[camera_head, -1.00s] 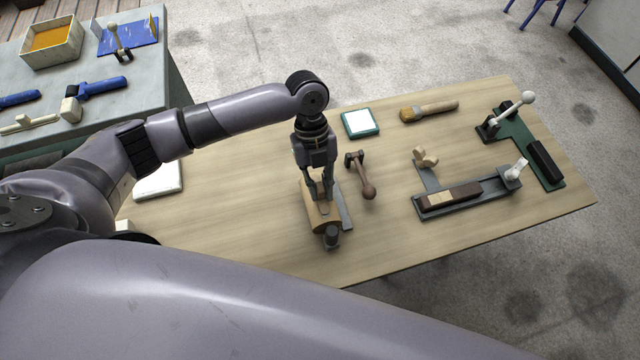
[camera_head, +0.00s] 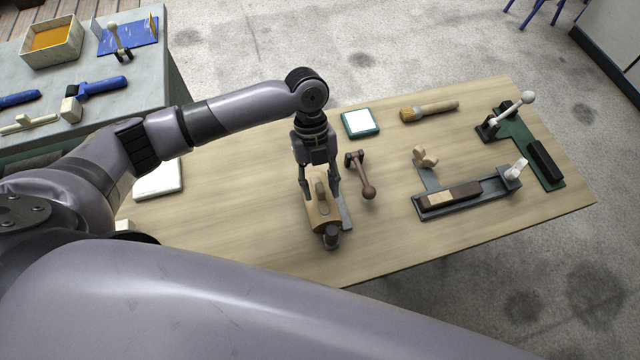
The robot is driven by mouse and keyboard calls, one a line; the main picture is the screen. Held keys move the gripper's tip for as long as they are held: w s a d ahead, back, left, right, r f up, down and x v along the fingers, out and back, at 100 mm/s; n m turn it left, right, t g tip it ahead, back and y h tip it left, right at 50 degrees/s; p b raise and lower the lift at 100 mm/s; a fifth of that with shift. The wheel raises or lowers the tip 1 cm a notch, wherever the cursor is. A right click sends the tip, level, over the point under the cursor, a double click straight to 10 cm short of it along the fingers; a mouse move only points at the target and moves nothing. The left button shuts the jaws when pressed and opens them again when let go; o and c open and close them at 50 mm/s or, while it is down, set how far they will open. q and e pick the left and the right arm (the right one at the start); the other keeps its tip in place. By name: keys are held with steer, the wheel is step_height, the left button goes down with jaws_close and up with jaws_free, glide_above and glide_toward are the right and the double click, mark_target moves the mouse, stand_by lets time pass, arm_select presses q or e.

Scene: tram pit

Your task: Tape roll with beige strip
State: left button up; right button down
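A tan, rounded, roll-like piece (camera_head: 319,217) lies near the table's front edge. It has a brown upright grip on top and a dark knob (camera_head: 331,239) at its near end, and a grey plate (camera_head: 346,212) shows along its right side. I cannot tell for sure whether it is the tape roll, and I make out no separate beige strip. My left gripper (camera_head: 320,188) points down over it, fingers spread to either side of the brown grip with visible gaps. My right gripper is out of view.
Just right is a brown ball-ended lever (camera_head: 363,178). Further right are a grey fixture (camera_head: 480,197) with a brown-and-beige block and a green clamp plate (camera_head: 520,135). A teal-edged pad (camera_head: 360,122) and a brush (camera_head: 430,111) lie behind.

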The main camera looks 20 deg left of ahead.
arm_select(q)
steer(key=v, duration=1.1)
steer(key=shift+r, duration=0.2)
steer(key=shift+w+a, duration=0.1)
steer(key=shift+a, duration=0.05)
